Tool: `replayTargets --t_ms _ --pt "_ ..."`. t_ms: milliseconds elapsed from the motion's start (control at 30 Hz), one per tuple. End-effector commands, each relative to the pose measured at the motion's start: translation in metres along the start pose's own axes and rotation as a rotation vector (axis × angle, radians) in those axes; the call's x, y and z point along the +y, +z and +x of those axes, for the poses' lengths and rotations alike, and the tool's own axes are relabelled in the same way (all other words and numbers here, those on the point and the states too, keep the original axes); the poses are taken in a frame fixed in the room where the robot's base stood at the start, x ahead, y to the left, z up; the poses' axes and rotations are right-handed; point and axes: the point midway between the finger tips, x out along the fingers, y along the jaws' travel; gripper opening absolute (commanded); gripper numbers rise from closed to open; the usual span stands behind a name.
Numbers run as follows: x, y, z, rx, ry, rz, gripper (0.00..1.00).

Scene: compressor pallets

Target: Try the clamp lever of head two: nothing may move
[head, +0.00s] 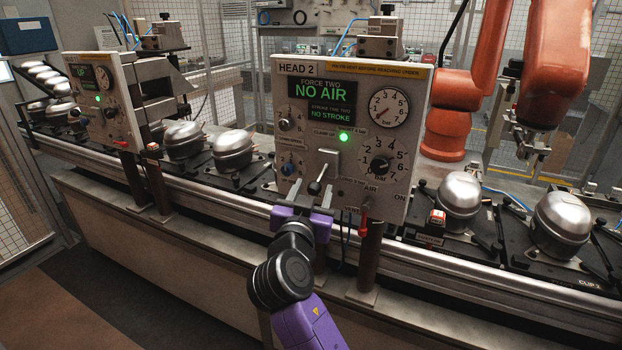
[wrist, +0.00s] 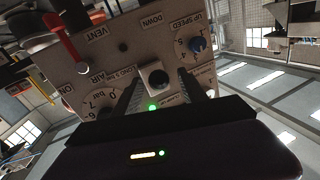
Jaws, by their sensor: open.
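The head two panel (head: 342,215) faces me, its display (head: 322,100) reading "FORCE TWO NO AIR" and "NO STROKE". The clamp lever (head: 314,187) is a short stem with a black ball knob, hanging low in front of a pale plate. My gripper (head: 304,197) is open at the lever. In the wrist view the panel is upside down and the black knob (wrist: 159,79) lies between my two fingers (wrist: 160,85), with a gap seen on each side. I cannot tell how deep the knob sits between them.
A red air valve handle (head: 364,217) hangs right of my gripper. A lit green lamp (head: 344,136), a gauge (head: 390,107) and a pressure knob (head: 380,165) are close by. Silver compressors (head: 562,222) stand on pallets along the conveyor. An orange robot arm (head: 555,60) stands behind, right.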

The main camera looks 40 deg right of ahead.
Motion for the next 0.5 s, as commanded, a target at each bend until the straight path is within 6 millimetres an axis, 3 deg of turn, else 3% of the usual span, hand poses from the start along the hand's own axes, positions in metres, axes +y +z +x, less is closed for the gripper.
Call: replayTargets --t_ms 200,500 --pt "0.000 -0.002 0.032 -0.001 0.000 -0.002 0.50" --pt "-0.001 0.000 0.047 -0.001 -0.002 -0.001 0.50"
